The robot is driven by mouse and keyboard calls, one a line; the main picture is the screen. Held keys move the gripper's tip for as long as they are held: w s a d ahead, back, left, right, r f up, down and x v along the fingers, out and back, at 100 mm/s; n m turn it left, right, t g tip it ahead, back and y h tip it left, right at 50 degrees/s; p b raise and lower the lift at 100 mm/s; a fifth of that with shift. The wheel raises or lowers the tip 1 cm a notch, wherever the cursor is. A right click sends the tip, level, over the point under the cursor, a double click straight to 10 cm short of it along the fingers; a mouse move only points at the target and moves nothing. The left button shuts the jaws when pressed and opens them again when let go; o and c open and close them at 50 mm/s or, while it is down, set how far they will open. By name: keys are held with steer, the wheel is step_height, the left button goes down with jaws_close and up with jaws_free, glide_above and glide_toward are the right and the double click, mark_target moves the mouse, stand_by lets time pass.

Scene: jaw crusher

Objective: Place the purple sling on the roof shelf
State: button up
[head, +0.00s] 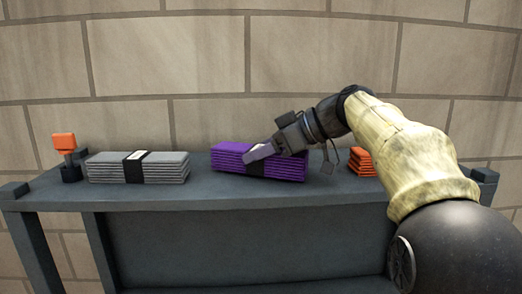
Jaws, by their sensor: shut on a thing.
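The purple sling (228,156) is a folded, layered bundle with a black band around its middle. It is at the middle of the dark grey shelf (240,197), slightly tilted in the head view. I cannot tell whether it rests on the shelf or is just off it. My gripper (256,155) reaches in from the right and is shut on the sling near its band. The fingers cover part of the band and the sling's top. The far finger is hidden.
A grey folded sling (110,167) with a black band lies to the left. An orange-topped item (65,143) stands in a dark holder at the far left. An orange folded stack (361,160) is partly behind my arm. A block wall (200,60) stands behind the shelf.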

steer(key=shift+f, duration=0.1)
steer(key=shift+f, duration=0.1)
steer(key=o, duration=1.3)
steer(key=b+v, duration=0.2)
steer(key=v, duration=1)
steer(key=shift+s, duration=0.1)
